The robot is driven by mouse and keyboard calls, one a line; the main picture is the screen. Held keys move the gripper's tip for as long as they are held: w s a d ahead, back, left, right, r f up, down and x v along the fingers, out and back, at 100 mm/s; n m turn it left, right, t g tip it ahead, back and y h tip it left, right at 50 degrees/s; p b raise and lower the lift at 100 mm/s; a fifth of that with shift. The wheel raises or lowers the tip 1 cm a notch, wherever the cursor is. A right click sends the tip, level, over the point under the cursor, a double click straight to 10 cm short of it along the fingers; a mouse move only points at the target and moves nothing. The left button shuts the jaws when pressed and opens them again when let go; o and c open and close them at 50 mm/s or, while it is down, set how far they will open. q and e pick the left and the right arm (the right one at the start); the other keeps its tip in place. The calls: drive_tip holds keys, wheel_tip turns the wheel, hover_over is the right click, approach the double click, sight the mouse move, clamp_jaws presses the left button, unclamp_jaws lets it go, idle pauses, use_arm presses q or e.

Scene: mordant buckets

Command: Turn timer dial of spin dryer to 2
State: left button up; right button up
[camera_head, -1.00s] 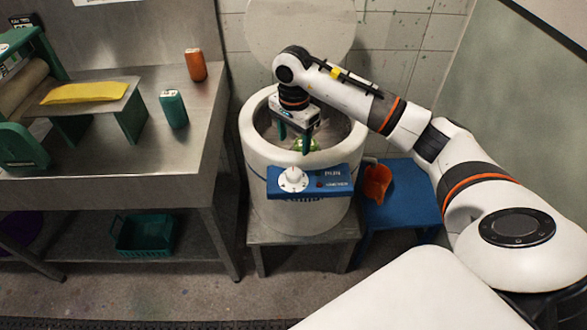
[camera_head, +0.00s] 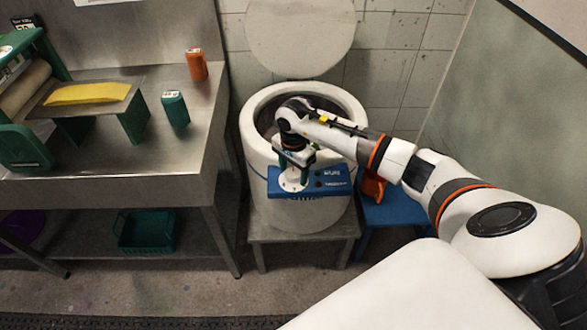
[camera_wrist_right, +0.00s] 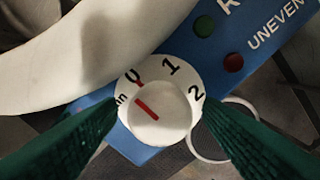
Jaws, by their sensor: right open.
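The white spin dryer (camera_head: 300,215) stands on a low metal stand with its round lid (camera_head: 300,38) raised behind it. Its blue front panel (camera_head: 328,182) carries the white timer dial (camera_head: 292,187). In the right wrist view the dial (camera_wrist_right: 160,112) shows 0, 1 and 2 around a round knob with a red line. The line's outer end points up-left, near the 0 side and away from 2. My right gripper (camera_head: 293,172) is over the dial. Its green fingers (camera_wrist_right: 160,122) are open, one on each side of the knob; contact is not clear. My left gripper is out of view.
Green and red round panel parts (camera_wrist_right: 232,62) sit beside the dial. A blue stool (camera_head: 400,208) with an orange item (camera_head: 373,186) stands at right. A steel table (camera_head: 95,165) with bottles and a roller machine stands at left.

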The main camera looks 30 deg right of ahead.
drive_tip(key=c, duration=1)
drive_tip(key=shift+o, duration=0.2)
drive_tip(key=shift+m, duration=0.3)
drive_tip(key=m+b, duration=0.2)
drive_tip(key=m, duration=0.1)
drive_tip(key=shift+m, duration=0.3)
drive_tip(key=m+b, duration=0.2)
drive_tip(key=m, duration=1)
drive_tip(key=shift+m+b, duration=0.4)
drive_tip(key=m, duration=0.3)
drive_tip(key=shift+r, duration=0.1)
drive_tip(key=shift+w+m, duration=0.1)
drive_tip(key=shift+m, duration=1.8)
